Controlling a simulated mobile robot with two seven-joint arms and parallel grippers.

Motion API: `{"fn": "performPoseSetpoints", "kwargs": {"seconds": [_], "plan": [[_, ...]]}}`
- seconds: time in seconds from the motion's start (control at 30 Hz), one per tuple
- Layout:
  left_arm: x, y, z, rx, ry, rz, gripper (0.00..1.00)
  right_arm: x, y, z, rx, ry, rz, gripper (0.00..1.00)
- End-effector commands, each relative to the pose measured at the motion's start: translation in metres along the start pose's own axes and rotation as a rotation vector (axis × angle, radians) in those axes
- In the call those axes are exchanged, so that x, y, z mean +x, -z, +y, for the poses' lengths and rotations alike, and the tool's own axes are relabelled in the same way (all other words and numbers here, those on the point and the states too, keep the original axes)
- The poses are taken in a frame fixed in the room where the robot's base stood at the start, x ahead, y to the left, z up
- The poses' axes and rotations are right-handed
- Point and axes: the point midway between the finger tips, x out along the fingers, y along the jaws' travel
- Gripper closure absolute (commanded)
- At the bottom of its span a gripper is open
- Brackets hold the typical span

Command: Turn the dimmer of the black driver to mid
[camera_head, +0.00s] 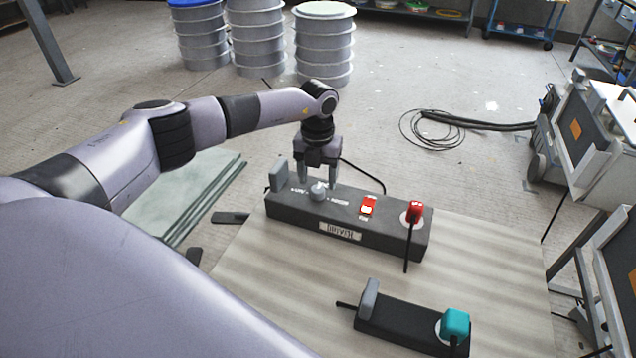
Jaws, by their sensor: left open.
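The black driver (290,218) is a long dark box lying across the table. Its round light-grey dimmer knob (319,191) stands on the top face, left of the middle, with small white markings beside it. My left gripper (319,183) is open and points down, just behind and above the knob, one finger to each side in the picture. I cannot tell whether a finger touches the knob. Which way the dimmer points is too small to read. My right gripper is out of view.
On the driver are a red lit switch (367,206), a red plug (415,211) and a grey block (278,176) at its left end. A smaller dark box (400,322) with a teal plug (455,323) lies nearer on the table (490,260). Drums (324,45) stand far behind.

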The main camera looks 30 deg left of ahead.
Motion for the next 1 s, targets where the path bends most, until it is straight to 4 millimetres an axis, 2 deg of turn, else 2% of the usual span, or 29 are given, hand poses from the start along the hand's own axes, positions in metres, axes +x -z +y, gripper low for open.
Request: {"fn": "performPoseSetpoints", "kwargs": {"seconds": [0.1,0.3,1.0], "plan": [[-0.021,-0.001,0.0,0.0,0.002,-0.004,0.38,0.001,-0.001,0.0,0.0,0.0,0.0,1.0],[-0.041,0.0,0.0,0.0,0.0,-0.001,0.38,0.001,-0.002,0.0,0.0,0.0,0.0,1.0],[-0.043,0.0,0.0,-0.001,0.0,0.0,0.38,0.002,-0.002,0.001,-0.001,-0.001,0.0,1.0]]}}
